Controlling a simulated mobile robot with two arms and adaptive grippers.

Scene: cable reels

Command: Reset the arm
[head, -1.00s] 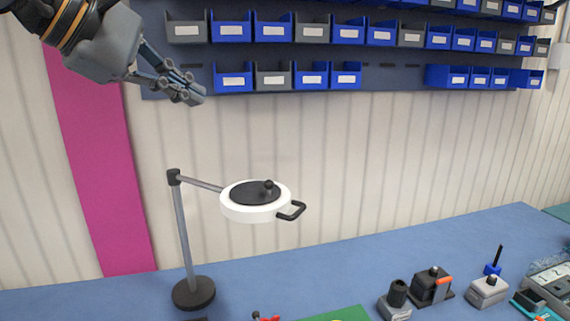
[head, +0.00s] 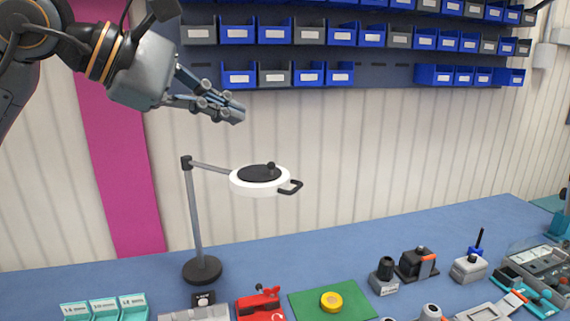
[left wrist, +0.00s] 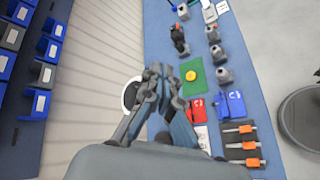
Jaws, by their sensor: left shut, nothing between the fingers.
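My left gripper (head: 236,114) is at the upper left of the head view, held high above the bench in front of the wall. Its fingers are together and nothing is between them. In the left wrist view the gripper (left wrist: 166,72) shows from behind, with its fingers over the bench far below. My right gripper is in neither view.
A magnifier lamp (head: 258,181) stands on the blue bench (head: 350,255), below my left gripper. Bin rows (head: 310,33) hang on the wall behind. A green mat (head: 300,305), a yellow reel (head: 331,301), a red tool (head: 262,304) and teal trays (head: 105,309) lie at the front.

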